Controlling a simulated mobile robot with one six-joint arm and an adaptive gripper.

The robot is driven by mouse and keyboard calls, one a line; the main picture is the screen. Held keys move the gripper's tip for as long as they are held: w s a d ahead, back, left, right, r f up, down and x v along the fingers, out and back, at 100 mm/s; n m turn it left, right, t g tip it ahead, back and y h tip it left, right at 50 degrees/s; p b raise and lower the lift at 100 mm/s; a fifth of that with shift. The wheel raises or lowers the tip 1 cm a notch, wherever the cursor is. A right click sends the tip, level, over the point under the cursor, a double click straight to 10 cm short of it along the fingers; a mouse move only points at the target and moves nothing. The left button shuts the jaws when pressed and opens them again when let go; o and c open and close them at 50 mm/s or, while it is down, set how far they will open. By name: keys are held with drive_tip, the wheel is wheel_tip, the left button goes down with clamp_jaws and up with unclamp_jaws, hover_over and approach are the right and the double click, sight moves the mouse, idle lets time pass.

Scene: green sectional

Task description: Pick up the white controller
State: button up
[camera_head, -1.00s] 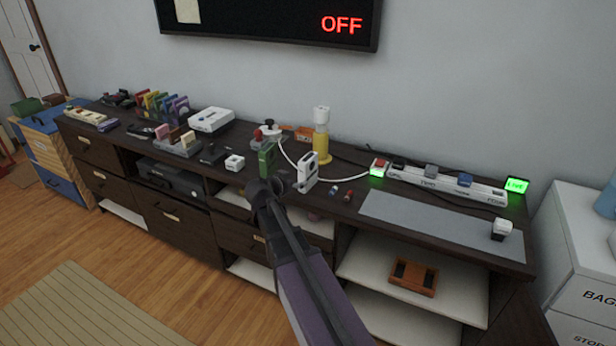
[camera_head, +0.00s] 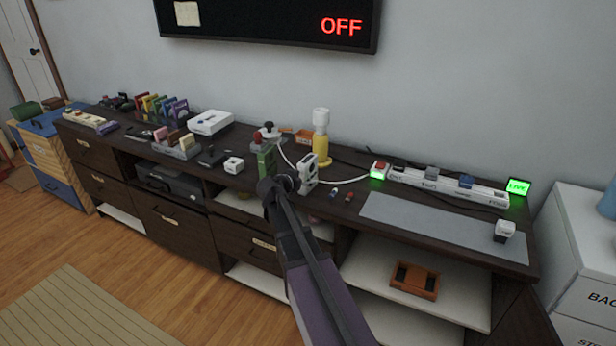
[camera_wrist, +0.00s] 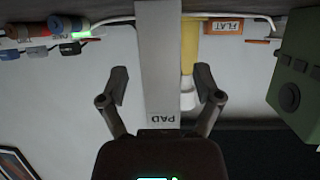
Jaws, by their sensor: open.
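The white controller (camera_head: 308,168) stands upright near the front edge of the dark sideboard. In the wrist view, which is upside down, it shows as a pale upright slab marked "PAD" (camera_wrist: 160,70). My gripper (camera_wrist: 165,88) is open, with one finger on each side of the slab and a visible gap on both sides. In the head view my gripper (camera_head: 284,186) is just in front of and left of the controller, and my wrist hides part of that area.
A green handheld (camera_head: 266,158) stands close left of the controller; it also shows in the wrist view (camera_wrist: 298,80). A yellow-and-white cylinder (camera_head: 321,148) stands behind. A white cable (camera_head: 350,180) runs nearby. The grey mat (camera_head: 430,222) to the right is mostly bare.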

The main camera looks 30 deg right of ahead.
sight(307, 170)
drive_tip(key=shift+b+x, duration=0.45)
drive_tip(key=shift+x, duration=1.2)
drive_tip(key=shift+a, duration=0.1)
drive_tip(key=shift+r, duration=0.1)
clamp_jaws()
drive_tip(key=shift+r, duration=0.15)
wheel_tip(307, 170, up, 3)
drive_tip(key=p, duration=0.3)
drive_tip(key=s+d, duration=0.1)
drive_tip(key=s, duration=0.4)
drive_tip(key=s+d+r+p, duration=0.1)
drive_tip(key=s, duration=0.4)
drive_tip(key=s+d+p, duration=0.1)
drive_tip(key=s, duration=0.4)
drive_tip(key=shift+s+d+r, duration=0.1)
drive_tip(key=shift+s+r, duration=0.2)
drive_tip(key=shift+s, duration=0.05)
